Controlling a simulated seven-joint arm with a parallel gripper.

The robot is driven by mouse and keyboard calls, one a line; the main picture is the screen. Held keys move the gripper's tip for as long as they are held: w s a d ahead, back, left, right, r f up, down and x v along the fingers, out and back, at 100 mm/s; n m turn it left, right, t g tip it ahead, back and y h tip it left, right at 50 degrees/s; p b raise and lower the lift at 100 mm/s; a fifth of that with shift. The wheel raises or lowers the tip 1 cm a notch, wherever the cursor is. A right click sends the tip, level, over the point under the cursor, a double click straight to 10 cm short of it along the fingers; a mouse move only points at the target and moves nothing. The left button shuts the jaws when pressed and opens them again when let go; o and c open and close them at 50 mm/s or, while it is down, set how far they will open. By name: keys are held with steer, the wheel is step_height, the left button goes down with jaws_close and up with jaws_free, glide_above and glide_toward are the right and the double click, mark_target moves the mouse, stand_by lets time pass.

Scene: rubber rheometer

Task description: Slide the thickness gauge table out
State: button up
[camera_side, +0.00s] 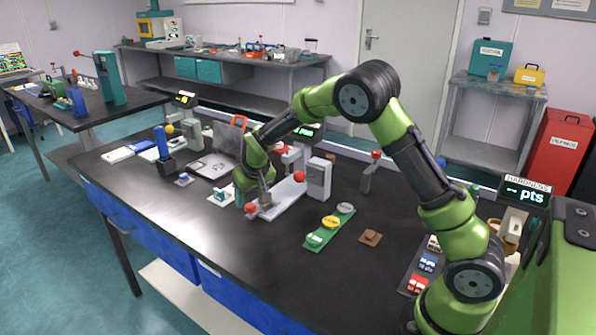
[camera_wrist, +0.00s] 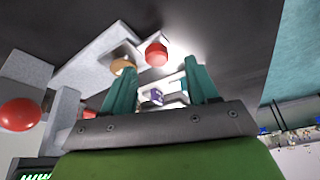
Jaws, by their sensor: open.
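What looks like the thickness gauge table is a flat light-grey slide (camera_side: 280,199) in front of a grey upright housing (camera_side: 319,178) in the side view. A red knob (camera_side: 251,209) is at its near end and another red ball (camera_side: 299,176) is by the housing. My gripper (camera_side: 253,201) points down at the near end, open, beside the near knob. In the wrist view, a red knob (camera_wrist: 156,53) and an orange disc (camera_wrist: 122,66) show beyond my open teal fingers (camera_wrist: 159,78), with the grey plate (camera_wrist: 92,68) at left. Contact with the knob cannot be told.
A green strip (camera_side: 321,236) with several round samples and a brown block (camera_side: 370,238) lie to the right. A red-topped lever (camera_side: 370,172) stands behind.

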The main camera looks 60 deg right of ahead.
steer(key=v, duration=1.3)
steer(key=shift+a+r, duration=0.15)
steer(key=shift+s, duration=0.2)
steer(key=s+a+r+t+y, duration=0.1)
steer(key=s+a, duration=0.3)
steer(key=s, duration=0.8)
steer(key=s+a+r+t+y, duration=0.2)
steer(key=s+a+r, duration=0.1)
steer(key=s, duration=1)
steer(key=shift+a+r+n+y, duration=0.3)
steer(key=shift+a+r, duration=0.1)
steer(key=shift+r, duration=0.15)
